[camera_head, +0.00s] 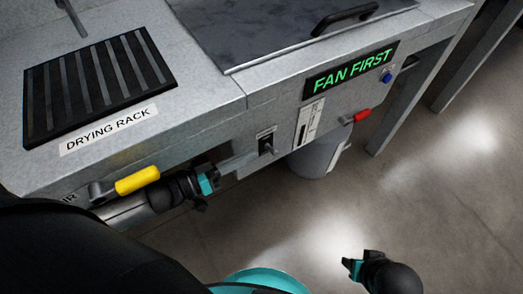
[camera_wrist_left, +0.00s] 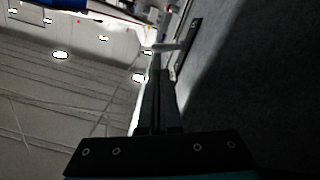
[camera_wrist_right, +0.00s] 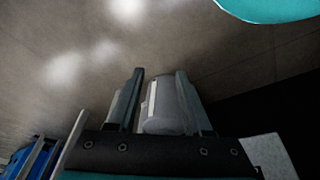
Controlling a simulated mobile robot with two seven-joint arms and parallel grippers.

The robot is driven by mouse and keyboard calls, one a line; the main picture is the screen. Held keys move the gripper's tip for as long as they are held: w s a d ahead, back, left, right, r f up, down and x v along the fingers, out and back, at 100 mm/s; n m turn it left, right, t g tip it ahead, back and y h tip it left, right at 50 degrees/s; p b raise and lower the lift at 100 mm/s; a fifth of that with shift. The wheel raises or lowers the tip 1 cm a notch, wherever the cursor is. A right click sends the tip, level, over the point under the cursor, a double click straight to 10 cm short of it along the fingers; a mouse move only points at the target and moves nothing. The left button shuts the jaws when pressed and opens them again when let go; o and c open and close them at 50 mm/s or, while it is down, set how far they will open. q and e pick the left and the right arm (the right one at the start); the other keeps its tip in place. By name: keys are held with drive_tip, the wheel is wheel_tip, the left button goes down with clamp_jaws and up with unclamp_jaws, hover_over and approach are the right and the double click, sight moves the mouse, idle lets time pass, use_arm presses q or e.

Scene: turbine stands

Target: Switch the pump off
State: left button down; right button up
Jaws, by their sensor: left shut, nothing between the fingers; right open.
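A toggle switch (camera_head: 267,145) with a light lever sits on a black plate on the front of the metal bench, under a small label too small to read. My left gripper (camera_head: 250,157) is shut and empty, with its fingertips just left of the switch. In the left wrist view the shut fingers (camera_wrist_left: 157,75) point toward the lever (camera_wrist_left: 172,46) and the dark switch plate (camera_wrist_left: 187,50). I cannot tell whether they touch the lever. My right gripper (camera_head: 347,266) is open and empty, low over the floor; its parted fingers (camera_wrist_right: 160,92) show in the right wrist view.
A display (camera_head: 350,70) reads "FAN FIRST", with a blue button (camera_head: 386,76) beside it. A red handle (camera_head: 362,115) lies right of the switch. A yellow handle (camera_head: 137,180) sits close to my left wrist. A grey cylinder (camera_head: 318,158) stands below the bench. The floor at right is clear.

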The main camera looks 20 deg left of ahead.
sight(272, 150)
use_arm(q)
drive_tip(key=b+x, duration=0.1)
drive_tip(key=x, duration=0.3)
drive_tip(key=shift+w+d, duration=0.1)
drive_tip(key=shift+w, duration=0.05)
use_arm(e)
drive_tip(key=r, duration=0.3)
drive_tip(key=shift+w, duration=0.3)
use_arm(q)
drive_tip(key=shift+d+f+m, duration=0.1)
drive_tip(key=shift+m, duration=0.3)
use_arm(e)
drive_tip(key=shift+s+f, duration=0.15)
drive_tip(key=shift+f, duration=0.4)
use_arm(q)
drive_tip(key=shift+f+m+p, duration=0.1)
drive_tip(key=shift+m+p, duration=0.2)
drive_tip(key=shift+p, duration=0.05)
use_arm(e)
drive_tip(key=shift+f, duration=0.2)
